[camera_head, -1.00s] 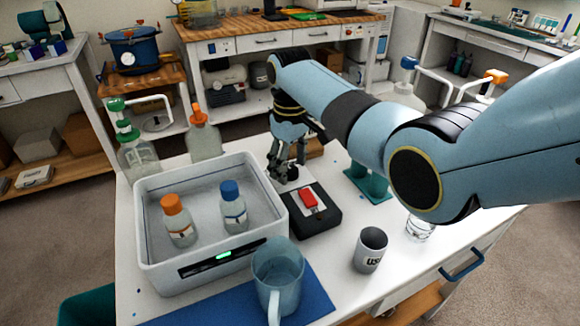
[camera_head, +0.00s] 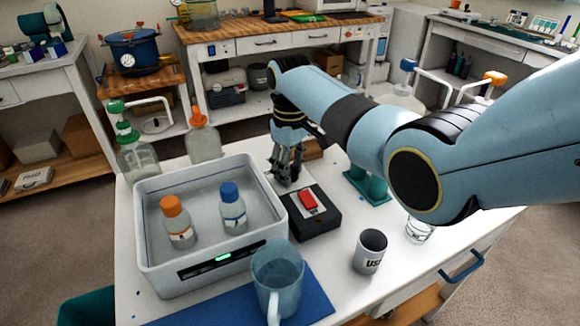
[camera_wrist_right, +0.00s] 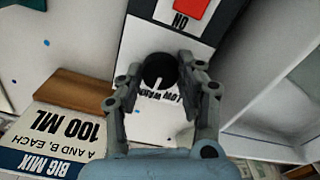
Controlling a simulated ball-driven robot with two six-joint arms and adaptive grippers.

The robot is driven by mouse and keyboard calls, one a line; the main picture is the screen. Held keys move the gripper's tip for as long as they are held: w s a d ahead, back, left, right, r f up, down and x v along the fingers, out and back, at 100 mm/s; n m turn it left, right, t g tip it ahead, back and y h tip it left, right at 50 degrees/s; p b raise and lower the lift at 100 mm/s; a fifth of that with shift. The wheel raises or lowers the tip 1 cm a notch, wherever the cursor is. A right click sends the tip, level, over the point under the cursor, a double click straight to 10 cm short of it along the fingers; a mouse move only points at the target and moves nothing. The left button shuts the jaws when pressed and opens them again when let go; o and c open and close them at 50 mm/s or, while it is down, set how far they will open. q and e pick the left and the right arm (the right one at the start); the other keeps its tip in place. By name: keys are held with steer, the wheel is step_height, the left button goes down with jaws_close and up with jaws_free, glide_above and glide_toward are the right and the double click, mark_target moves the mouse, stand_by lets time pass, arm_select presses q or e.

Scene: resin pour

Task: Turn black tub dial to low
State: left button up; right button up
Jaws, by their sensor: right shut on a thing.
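My right gripper (camera_wrist_right: 158,74) is shut on the dial, one finger on each side. In the head view the same gripper (camera_head: 287,180) points down behind the box and hides the dial. The white tub (camera_head: 215,256) stands left of the box, with a lit green display on its front. My left gripper is not in view.
The box carries a red switch (camera_head: 308,200). An orange-capped bottle (camera_head: 178,222) and a blue-capped bottle (camera_head: 233,208) stand in the tub. A BIG MIX card (camera_wrist_right: 68,138) lies near the gripper.

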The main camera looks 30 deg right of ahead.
steer(key=shift+r+n+p, duration=0.15)
steer(key=shift+n+p, duration=0.75)
steer(key=n+p, duration=0.1)
steer(key=n, duration=0.1)
steer(key=shift+n+p, duration=0.3)
steer(key=shift+p, duration=0.05)
steer(key=shift+n+p, duration=0.55)
steer(key=shift+n, duration=0.65)
steer(key=shift+n+p, duration=0.4)
steer(key=shift+n, duration=0.9)
steer(key=o, duration=1.1)
steer(key=shift+o, duration=0.2)
